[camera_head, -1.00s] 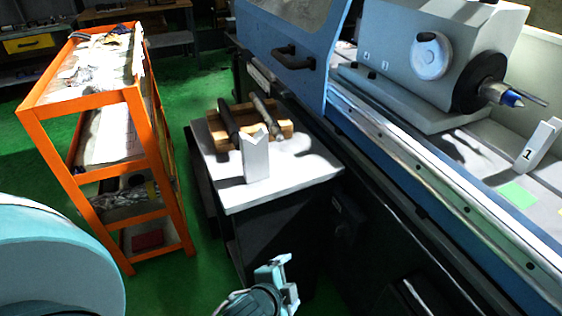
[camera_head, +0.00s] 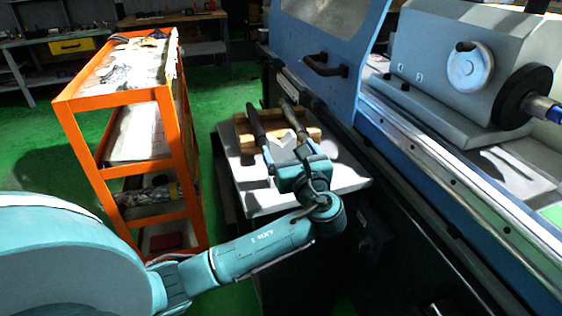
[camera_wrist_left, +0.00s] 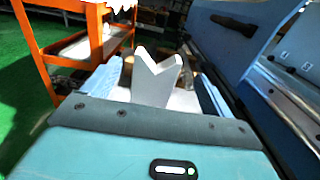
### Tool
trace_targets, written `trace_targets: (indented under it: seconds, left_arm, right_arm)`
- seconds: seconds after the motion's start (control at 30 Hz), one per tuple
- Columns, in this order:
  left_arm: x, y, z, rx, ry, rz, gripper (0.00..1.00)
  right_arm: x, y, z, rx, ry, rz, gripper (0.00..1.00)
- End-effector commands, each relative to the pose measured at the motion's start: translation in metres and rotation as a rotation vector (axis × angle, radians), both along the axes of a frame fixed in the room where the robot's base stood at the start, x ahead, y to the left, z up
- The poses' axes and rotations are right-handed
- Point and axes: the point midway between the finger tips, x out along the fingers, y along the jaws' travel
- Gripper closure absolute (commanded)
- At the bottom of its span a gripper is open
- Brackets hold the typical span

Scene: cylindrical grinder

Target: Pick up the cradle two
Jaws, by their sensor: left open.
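The cradle two (camera_head: 283,143) is a pale grey block with a V-notch on top, standing upright on the small white-topped table (camera_head: 255,203). My left gripper (camera_head: 290,152) is open at the cradle and hides most of it in the head view. In the left wrist view the cradle (camera_wrist_left: 156,82) shows between the two blue fingers (camera_wrist_left: 158,88), one to each side, with a visible gap on both sides. I cannot tell how far the fingertips reach past it. My right gripper is in neither view.
An orange shelf cart (camera_head: 115,98) stands to the left, with green floor between. The blue and grey grinder (camera_head: 430,160) borders the table on the right.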

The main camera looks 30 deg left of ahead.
Motion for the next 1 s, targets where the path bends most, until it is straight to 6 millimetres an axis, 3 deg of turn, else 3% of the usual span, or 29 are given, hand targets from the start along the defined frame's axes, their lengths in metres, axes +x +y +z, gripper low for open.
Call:
trace_targets:
  seconds: [0.6, 0.9, 1.0]
  left_arm:
    - [0.044, 0.058, -0.009, -0.001, 0.001, 0.0, 0.15]
    - [0.049, 0.062, -0.009, -0.003, 0.0, -0.002, 0.15]
    - [0.049, 0.062, -0.009, -0.003, 0.0, -0.002, 0.21]
  right_arm:
    - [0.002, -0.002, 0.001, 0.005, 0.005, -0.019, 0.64]
    - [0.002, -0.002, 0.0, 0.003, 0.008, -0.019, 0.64]
    - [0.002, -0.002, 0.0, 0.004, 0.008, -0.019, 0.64]
